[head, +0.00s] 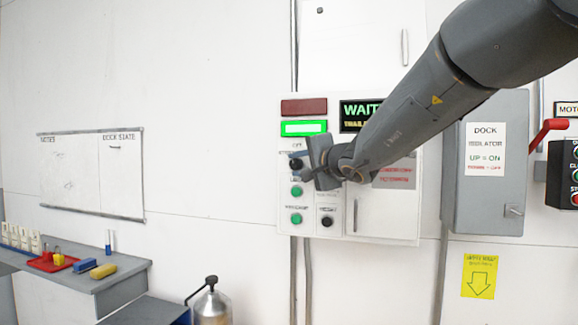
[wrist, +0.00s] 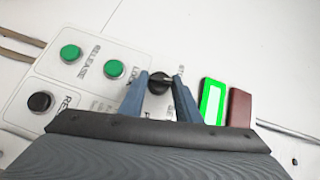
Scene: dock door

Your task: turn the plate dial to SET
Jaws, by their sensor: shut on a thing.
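The black plate dial (head: 295,164) is on the white control panel (head: 382,222), below the lit green lamp and above the green buttons. My gripper (wrist: 160,77) is shut on the dial, one blue-grey finger on each side of it. In the wrist view, the dial (wrist: 157,87) shows between the fingertips. A thin light mark shows on its face, but I cannot tell which label it points to. The fingers hide part of the lettering around it. In the head view, the gripper and wrist cover the dial's right side.
Green buttons (head: 296,191) and a black knob (head: 327,221) sit close below. A display (head: 362,115) reads WAIT. A grey isolator box (head: 489,170) with a red lever stands to the right. A bench (head: 110,282) is at lower left.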

